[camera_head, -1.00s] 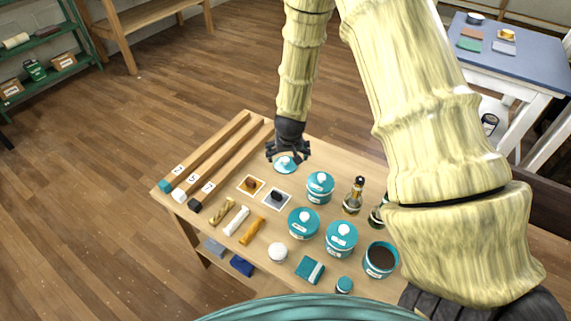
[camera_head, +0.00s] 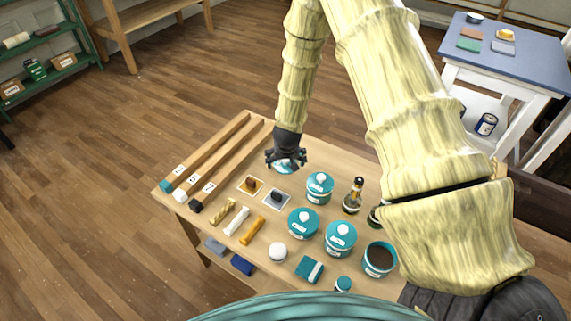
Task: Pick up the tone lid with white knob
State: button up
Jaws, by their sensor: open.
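A teal lid with a white knob (camera_head: 285,169) lies on the wooden table near its far edge, apart from the jars. My gripper (camera_head: 286,162) is directly over it, pointing down, with its fingers spread around the lid. The fingers are open. They hide most of the lid and its knob, and I cannot tell whether they touch it. Similar teal lids with white knobs sit on several jars, at the middle (camera_head: 320,183), the front left (camera_head: 303,220) and the front right (camera_head: 341,235).
Small bottles (camera_head: 353,197) stand right of the jars. An open teal jar with dark contents (camera_head: 379,258) is at the front right. Two square cards with blocks (camera_head: 277,199) lie just in front of my gripper. Long wooden bars (camera_head: 215,155) lie at the left.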

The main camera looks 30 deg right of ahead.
jog(key=shift+s, duration=0.1)
jog(key=c, duration=1.3)
jog(key=shift+s, duration=0.1)
jog(key=c, duration=0.3)
